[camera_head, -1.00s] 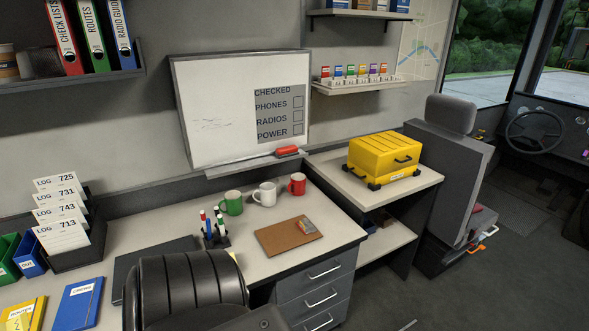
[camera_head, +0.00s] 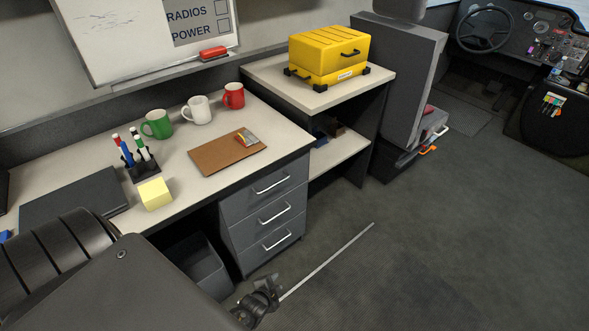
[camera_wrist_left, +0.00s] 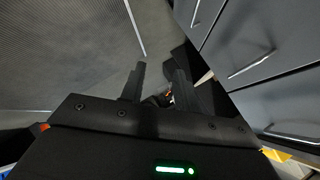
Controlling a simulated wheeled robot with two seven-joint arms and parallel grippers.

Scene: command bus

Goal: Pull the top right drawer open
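The grey drawer unit under the desk's right end has three stacked drawers. The top drawer (camera_head: 240,205) looks closed, with a silver bar handle (camera_head: 272,183). My left gripper (camera_head: 268,285) is low in front of the unit, below the bottom drawer's handle, and touches no handle. In the left wrist view my left gripper's two dark fingers (camera_wrist_left: 160,78) stand apart with nothing clearly held between them. Grey drawer fronts with handles (camera_wrist_left: 250,66) lie to their right. My right gripper is not in view.
A dark bin (camera_head: 195,265) is beside the drawers. Mugs, pens, a yellow note block (camera_head: 155,193) and a brown board (camera_head: 215,155) are on the desk. The floor (camera_head: 440,240) at right is clear.

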